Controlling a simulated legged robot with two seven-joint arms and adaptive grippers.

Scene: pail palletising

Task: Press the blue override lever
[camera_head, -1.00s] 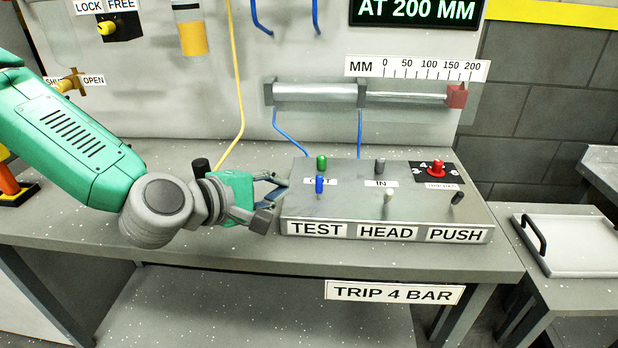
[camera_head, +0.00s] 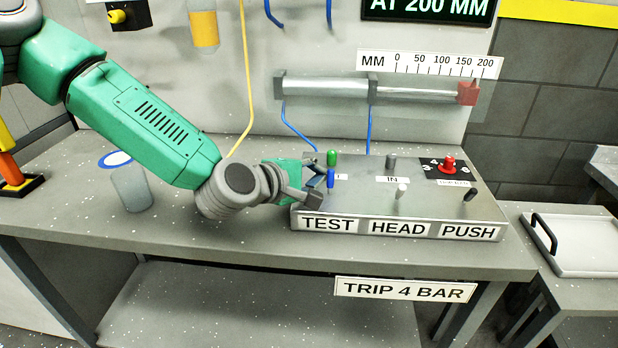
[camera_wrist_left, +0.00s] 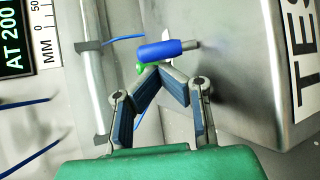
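The blue lever (camera_head: 331,178) stands upright near the left end of the grey control box (camera_head: 370,205), just in front of a green-topped lever (camera_head: 332,158). My left gripper (camera_head: 322,187) is at the left end of the box, close beside the blue lever. In the left wrist view the blue lever (camera_wrist_left: 168,50) lies just beyond the fingertips (camera_wrist_left: 156,70), which come together with nothing seen between them. Whether they touch the lever I cannot tell. The green lever (camera_wrist_left: 142,68) is partly hidden behind it. My right gripper is not in view.
Grey levers (camera_head: 391,162), a pale lever (camera_head: 402,190) and a red knob (camera_head: 448,164) share the box top. A cylinder with a red end block (camera_head: 467,93) is behind. A tray (camera_head: 585,243) is at right.

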